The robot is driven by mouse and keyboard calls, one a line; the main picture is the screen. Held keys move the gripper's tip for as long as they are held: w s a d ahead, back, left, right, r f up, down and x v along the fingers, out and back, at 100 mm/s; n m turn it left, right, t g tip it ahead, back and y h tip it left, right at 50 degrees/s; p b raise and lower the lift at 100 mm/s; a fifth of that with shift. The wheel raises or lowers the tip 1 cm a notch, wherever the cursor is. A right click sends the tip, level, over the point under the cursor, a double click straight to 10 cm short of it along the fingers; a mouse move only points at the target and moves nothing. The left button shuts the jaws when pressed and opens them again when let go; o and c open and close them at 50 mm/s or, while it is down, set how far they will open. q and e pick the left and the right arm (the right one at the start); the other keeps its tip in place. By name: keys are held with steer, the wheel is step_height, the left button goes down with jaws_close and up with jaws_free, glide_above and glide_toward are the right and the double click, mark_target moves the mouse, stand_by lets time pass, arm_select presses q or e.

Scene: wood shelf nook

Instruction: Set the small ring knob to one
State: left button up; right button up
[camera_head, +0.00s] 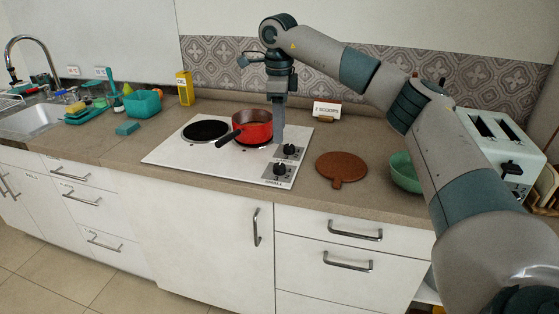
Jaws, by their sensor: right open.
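The white hob (190,157) has two dark knobs on its right side. The front knob (279,169) has small lettering at the hob edge below it that seems to read "SMALL". The rear knob (289,150) sits behind it, and its setting is too small to read. My right gripper (279,141) points straight down, open and empty, with its fingertips just left of the rear knob. I cannot tell whether it touches the knob or the hob. A red pot (252,127) stands on one ring, close left of the gripper. My left gripper is out of view.
A black ring (206,130) lies bare left of the pot. A brown round board (341,167), a green bowl (404,171) and a toaster (501,147) stand to the right. A "SCOOPS" card (326,108) stands behind. Counter left of the hob is mostly clear.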

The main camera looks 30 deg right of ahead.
mark_target(280, 166)
steer(key=f, duration=0.3)
steer(key=f+p, duration=0.1)
steer(key=f, duration=0.6)
steer(key=shift+w+d+f, duration=0.2)
steer(key=shift+w+f, duration=0.05)
steer(key=shift+f, duration=0.6)
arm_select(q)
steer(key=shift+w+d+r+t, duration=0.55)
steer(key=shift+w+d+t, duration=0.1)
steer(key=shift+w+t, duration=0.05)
arm_select(e)
steer(key=shift+c, duration=0.5)
steer(key=c, duration=0.9)
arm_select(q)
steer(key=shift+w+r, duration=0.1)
arm_select(e)
steer(key=shift+c, duration=0.2)
